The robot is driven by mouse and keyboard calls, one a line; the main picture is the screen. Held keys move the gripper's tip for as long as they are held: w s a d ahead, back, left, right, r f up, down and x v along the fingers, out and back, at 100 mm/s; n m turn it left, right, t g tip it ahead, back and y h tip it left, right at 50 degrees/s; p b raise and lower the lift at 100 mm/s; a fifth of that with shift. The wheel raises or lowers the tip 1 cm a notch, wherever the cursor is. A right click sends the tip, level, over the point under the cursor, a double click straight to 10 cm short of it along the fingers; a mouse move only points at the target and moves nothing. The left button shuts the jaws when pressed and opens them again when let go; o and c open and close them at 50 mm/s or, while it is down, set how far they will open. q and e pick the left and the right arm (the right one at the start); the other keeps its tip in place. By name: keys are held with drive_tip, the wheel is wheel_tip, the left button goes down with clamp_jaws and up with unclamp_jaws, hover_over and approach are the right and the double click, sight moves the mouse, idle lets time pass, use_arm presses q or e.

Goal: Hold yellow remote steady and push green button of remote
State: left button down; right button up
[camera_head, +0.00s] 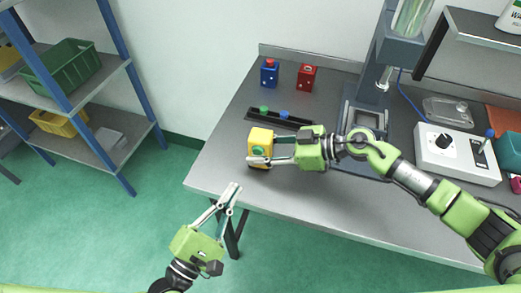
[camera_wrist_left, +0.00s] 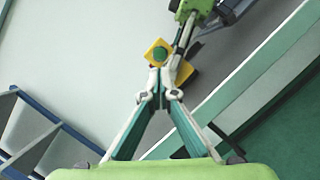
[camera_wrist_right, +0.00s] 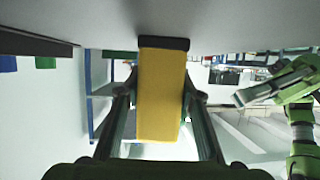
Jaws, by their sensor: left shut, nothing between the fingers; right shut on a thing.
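The yellow remote (camera_head: 261,136) is at the left part of the grey table, with its round green button (camera_head: 258,150) facing the front left. My right gripper (camera_head: 260,160) is shut on the remote from the right. In the right wrist view the remote (camera_wrist_right: 162,95) fills the space between the fingers. My left gripper (camera_head: 233,190) is shut and empty, in front of the table's front left edge and apart from the remote. In the left wrist view the remote (camera_wrist_left: 150,48) and its green button (camera_wrist_left: 159,54) show just beyond the closed fingertips (camera_wrist_left: 159,75).
Behind the remote are a dark holder (camera_head: 290,120) with green and blue parts, a blue block (camera_head: 269,74) and a red block (camera_head: 306,77). A shelf (camera_head: 100,150) with crates is at the left. Floor between is clear.

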sight(258, 151)
use_arm(q)
drive_tip(key=m+g+h, duration=0.2)
drive_tip(key=m, duration=0.5)
drive_tip(key=s+d+r+m+g+h, duration=0.1)
drive_tip(key=m+g+h, duration=0.1)
drive_tip(key=m, duration=0.6)
drive_tip(key=s+d+r+m+g+h, duration=0.1)
drive_tip(key=m+g, duration=0.3)
drive_tip(key=m, duration=0.4)
drive_tip(key=shift+s+r+h, duration=0.1)
drive_tip(key=shift+r+h, duration=0.05)
drive_tip(key=shift+h, duration=0.35)
drive_tip(key=shift+w+d, duration=0.35)
drive_tip(key=shift+w, duration=1.1)
drive_tip(key=shift+w+d, duration=0.35)
drive_tip(key=shift+w, duration=1.05)
drive_tip(key=shift+w+d, duration=0.35)
drive_tip(key=shift+w, duration=1.1)
